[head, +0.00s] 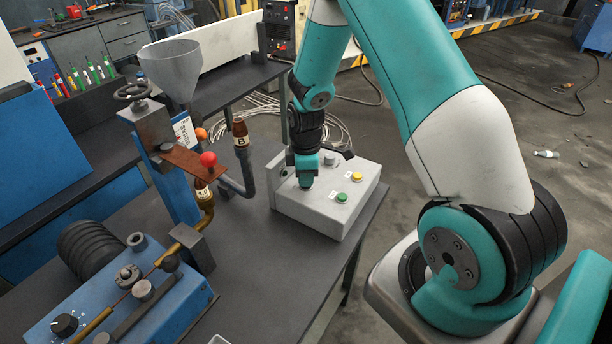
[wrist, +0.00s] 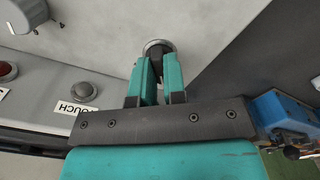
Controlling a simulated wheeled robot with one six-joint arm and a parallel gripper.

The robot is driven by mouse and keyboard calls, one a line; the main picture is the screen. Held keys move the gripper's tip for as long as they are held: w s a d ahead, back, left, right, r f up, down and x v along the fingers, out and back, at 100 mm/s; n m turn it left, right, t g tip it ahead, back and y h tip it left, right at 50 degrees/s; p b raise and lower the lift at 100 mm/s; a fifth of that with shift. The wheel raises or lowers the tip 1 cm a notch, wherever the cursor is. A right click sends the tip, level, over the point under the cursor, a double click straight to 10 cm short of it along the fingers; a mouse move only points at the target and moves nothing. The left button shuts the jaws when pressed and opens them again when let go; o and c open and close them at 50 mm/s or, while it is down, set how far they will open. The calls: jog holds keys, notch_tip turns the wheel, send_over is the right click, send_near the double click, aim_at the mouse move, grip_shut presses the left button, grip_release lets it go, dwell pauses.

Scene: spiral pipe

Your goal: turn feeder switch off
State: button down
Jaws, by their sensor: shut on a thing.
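The grey control box (head: 322,214) stands on the dark workbench. My gripper (head: 305,182) reaches down onto the left part of its top. In the wrist view, the two teal fingers of my gripper (wrist: 158,75) are shut on a dark switch knob (wrist: 156,48) with a silver ring around its base. The fingers hide part of the knob, so its exact turn angle cannot be told. Any label for this switch is not readable. In the head view the gripper covers the knob.
A yellow button (head: 357,177) and a green button (head: 341,197) are on the box top. A blue machine with a metal funnel (head: 171,70) stands left.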

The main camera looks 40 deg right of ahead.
dwell(0.3)
jog(key=c, duration=1.2)
grip_release()
jog(key=shift+r, duration=0.1)
notch_tip(320, 180, up, 17)
jog(key=shift+r+b, duration=0.15)
jog(key=shift+b, duration=0.8)
